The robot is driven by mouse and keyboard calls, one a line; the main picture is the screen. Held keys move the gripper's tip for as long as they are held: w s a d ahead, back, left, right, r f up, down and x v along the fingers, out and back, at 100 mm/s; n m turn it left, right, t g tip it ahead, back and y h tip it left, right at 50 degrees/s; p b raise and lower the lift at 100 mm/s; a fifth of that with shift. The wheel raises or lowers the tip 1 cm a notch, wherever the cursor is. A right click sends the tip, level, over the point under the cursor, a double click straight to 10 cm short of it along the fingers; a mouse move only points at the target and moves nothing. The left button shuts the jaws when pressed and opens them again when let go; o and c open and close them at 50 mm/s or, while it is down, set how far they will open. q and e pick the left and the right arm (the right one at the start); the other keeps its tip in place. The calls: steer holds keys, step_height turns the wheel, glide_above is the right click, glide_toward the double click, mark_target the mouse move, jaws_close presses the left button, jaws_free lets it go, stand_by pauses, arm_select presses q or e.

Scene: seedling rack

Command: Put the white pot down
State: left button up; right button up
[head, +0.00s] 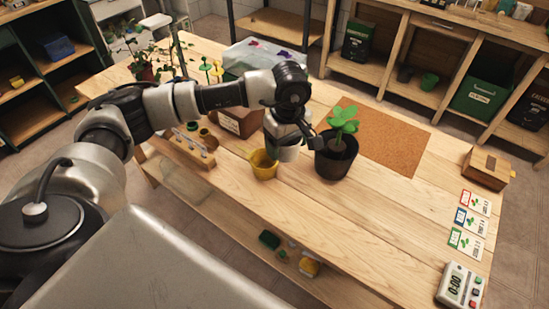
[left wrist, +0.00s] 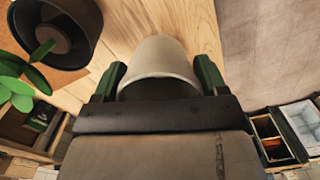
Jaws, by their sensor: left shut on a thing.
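The white pot (left wrist: 160,58) is between the two green-tipped fingers of my left gripper (left wrist: 161,78) in the left wrist view. The gripper is shut on it. In the head view my left gripper (head: 287,128) points down over the wooden table, and the pot (head: 289,153) shows below it, between a yellow pot and a black pot with a plant. I cannot tell whether its base touches the table. My right gripper is not in view.
The yellow pot (head: 263,165) is close on the left. The black pot (head: 335,160) with a green plant (head: 343,121) is close on the right, before a cork mat (head: 385,138). A wooden rack (head: 182,150) stands further left. The table's front middle is clear.

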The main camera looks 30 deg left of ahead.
arm_select(q)
steer(key=w+a+f+p, duration=0.3)
steer(key=a+f, duration=0.5)
steer(key=f, duration=0.1)
steer(key=shift+a+f+p, duration=0.25)
steer(key=shift+a+p, duration=0.05)
steer(key=shift+a, duration=0.05)
steer(key=shift+f, duration=0.1)
steer(key=shift+w+f+b, duration=0.1)
steer(key=shift+f+b, duration=0.45)
steer(key=shift+b, duration=0.2)
steer(key=o, duration=0.9)
